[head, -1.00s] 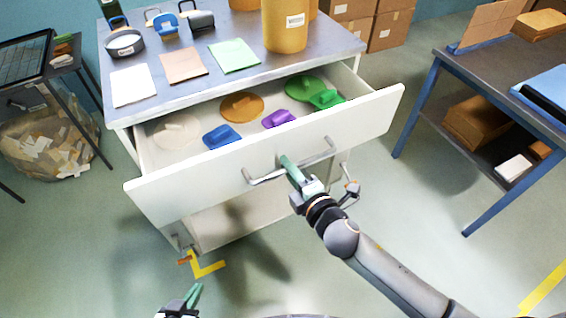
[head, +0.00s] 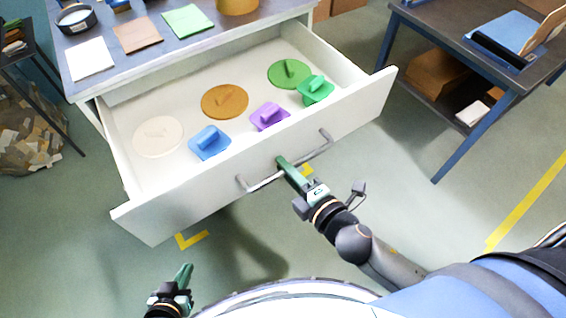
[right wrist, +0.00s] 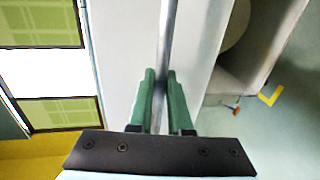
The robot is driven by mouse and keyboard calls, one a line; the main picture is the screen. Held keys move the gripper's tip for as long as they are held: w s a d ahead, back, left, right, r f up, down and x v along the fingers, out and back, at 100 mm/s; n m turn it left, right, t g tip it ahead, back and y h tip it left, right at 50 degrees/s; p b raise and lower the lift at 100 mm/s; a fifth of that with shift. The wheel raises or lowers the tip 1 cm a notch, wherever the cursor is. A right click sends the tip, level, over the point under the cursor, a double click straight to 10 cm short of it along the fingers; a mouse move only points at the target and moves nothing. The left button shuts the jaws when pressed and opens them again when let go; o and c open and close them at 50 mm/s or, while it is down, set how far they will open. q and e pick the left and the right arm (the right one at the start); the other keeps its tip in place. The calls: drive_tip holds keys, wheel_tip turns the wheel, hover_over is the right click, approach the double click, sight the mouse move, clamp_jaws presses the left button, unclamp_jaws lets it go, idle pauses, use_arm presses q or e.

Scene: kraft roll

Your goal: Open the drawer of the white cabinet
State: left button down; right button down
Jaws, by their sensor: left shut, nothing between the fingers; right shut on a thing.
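The white cabinet's drawer (head: 340,113) is pulled well out, with its inside showing. Its grey bar handle (head: 262,183) runs along the front panel. My right gripper (head: 284,164) is shut on the handle; in the right wrist view the green fingers (right wrist: 160,95) sit on either side of the handle bar (right wrist: 169,40). My left gripper (head: 184,274) is shut and empty, low in the head view, in front of the drawer's left part and apart from it.
In the drawer lie a white disc (head: 157,138), an orange disc (head: 224,101), a green disc (head: 289,73), and blue (head: 209,142), purple (head: 269,116) and green (head: 315,90) handled pieces. A blue-legged table (head: 458,130) stands at the right. Yellow marks lie on the floor.

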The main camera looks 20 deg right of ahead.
drive_tip(key=c, duration=0.8)
unclamp_jaws()
drive_tip(key=shift+c, duration=0.2)
